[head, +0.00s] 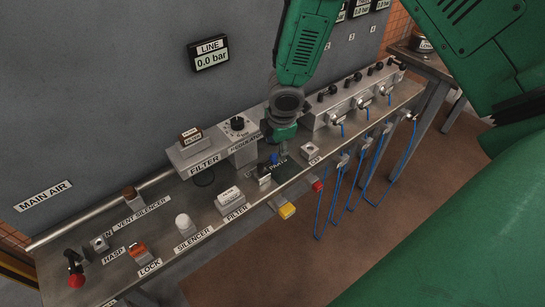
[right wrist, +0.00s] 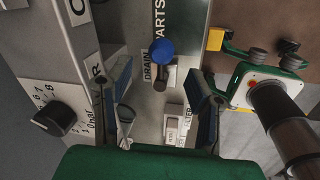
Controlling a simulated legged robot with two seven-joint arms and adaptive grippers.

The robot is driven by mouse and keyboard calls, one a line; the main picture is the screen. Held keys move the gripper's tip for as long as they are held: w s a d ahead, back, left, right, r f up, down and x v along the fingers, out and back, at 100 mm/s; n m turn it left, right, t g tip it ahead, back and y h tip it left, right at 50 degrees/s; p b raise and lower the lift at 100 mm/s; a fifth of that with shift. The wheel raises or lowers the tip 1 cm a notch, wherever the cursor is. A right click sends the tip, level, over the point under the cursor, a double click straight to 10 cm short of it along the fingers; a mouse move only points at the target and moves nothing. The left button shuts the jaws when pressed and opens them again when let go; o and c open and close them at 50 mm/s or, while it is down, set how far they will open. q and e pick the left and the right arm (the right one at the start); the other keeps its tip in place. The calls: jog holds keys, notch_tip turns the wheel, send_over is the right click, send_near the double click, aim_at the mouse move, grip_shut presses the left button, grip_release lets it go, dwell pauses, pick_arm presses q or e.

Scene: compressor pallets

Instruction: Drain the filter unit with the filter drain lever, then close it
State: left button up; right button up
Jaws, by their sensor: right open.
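The filter unit (head: 190,152) is a grey block labelled FILTER, at the back of the bench left of the regulator. The filter drain lever shows in the right wrist view as a blue ball knob (right wrist: 161,49) on a dark stem beside a DRAIN label. In the head view its blue knob (head: 275,157) is small, just below my right gripper (head: 281,150), which partly covers that area. In the right wrist view my right gripper (right wrist: 155,95) has its fingers wide apart with nothing held. The knob lies beyond the gap between the fingers, apparently untouched. My left gripper is not in view.
The regulator knob (right wrist: 53,117) is close beside the right gripper. A line display (head: 209,53) reads 0.0 bar. Valves with blue hoses (head: 343,180) are right. A silencer (head: 184,224), a red-handled valve (head: 75,270) and a lock (head: 137,250) stand left. The floor in front is clear.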

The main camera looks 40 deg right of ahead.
aim_at(276, 155)
jog(key=f, duration=0.1)
jog(key=d+f, duration=0.1)
jog(key=f, duration=0.3)
jog(key=shift+w+d, duration=0.15)
jog(key=shift+w, duration=0.25)
jog(key=shift+w+a+f, duration=0.1)
jog(key=shift+a+f, duration=0.15)
jog(key=shift+f, duration=0.15)
jog(key=shift+a, duration=0.55)
jog(key=shift+d, duration=0.1)
jog(key=c, duration=0.8)
jog(key=shift+d, duration=0.2)
grip_shut()
jog(key=shift+d, duration=0.2)
